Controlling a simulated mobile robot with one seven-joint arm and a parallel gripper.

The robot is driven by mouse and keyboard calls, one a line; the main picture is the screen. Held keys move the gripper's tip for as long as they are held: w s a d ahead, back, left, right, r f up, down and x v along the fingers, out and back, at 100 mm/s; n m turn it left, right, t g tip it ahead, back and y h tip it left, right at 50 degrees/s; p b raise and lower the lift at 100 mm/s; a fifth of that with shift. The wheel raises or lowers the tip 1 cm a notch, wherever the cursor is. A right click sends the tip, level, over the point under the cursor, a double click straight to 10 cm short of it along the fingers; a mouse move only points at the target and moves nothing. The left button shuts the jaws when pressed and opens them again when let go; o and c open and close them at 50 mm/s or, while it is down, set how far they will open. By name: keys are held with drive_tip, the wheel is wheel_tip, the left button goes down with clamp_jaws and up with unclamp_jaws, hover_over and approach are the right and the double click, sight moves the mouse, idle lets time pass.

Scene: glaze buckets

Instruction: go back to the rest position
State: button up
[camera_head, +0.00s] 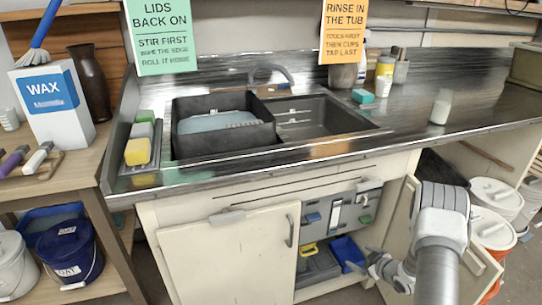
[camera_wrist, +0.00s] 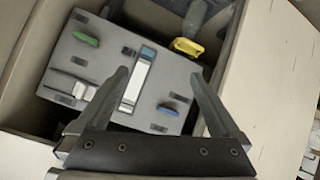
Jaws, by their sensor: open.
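My gripper (camera_head: 362,264) is in front of the open cabinet under the sink, low at the right of the head view. In the wrist view my gripper (camera_wrist: 160,90) has its two dark fingers spread wide, with nothing held between them. Beyond the fingers, the wrist view shows a grey panel (camera_wrist: 98,57) with a green clip, a blue clip and a white and blue upright piece. The same panel (camera_head: 336,215) shows inside the cabinet in the head view.
An open cabinet door (camera_head: 399,215) stands beside my arm, and a closed door (camera_head: 232,257) is at left. Lidded white buckets (camera_head: 496,196) stand at right. A yellow-handled grey bin (camera_head: 316,266) and a blue bin (camera_head: 346,252) sit low in the cabinet. The counter (camera_head: 440,140) is above.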

wheel_tip(320, 180, up, 24)
drive_tip(key=w+m+g+h+b, duration=0.1)
drive_tip(key=m+h+b, duration=0.2)
drive_tip(key=h, duration=0.2)
drive_tip(key=s+a+r+m+g+b, duration=0.1)
drive_tip(key=s+a+r+m, duration=0.1)
drive_tip(key=s+a+r, duration=0.5)
drive_tip(key=s+a+r+m+g+b, duration=0.1)
drive_tip(key=s+a+r+m+b, duration=0.1)
drive_tip(key=s+r, duration=0.65)
drive_tip(key=s+a+f+g+y+b, duration=0.15)
drive_tip(key=s+a, duration=0.25)
drive_tip(key=s, duration=0.6)
drive_tip(key=s+a+f, duration=0.2)
drive_tip(key=s+a, duration=0.2)
drive_tip(key=s, duration=0.6)
wheel_tip(320, 180, up, 25)
drive_tip(key=p, duration=2.5)
drive_tip(key=shift+m, duration=0.3)
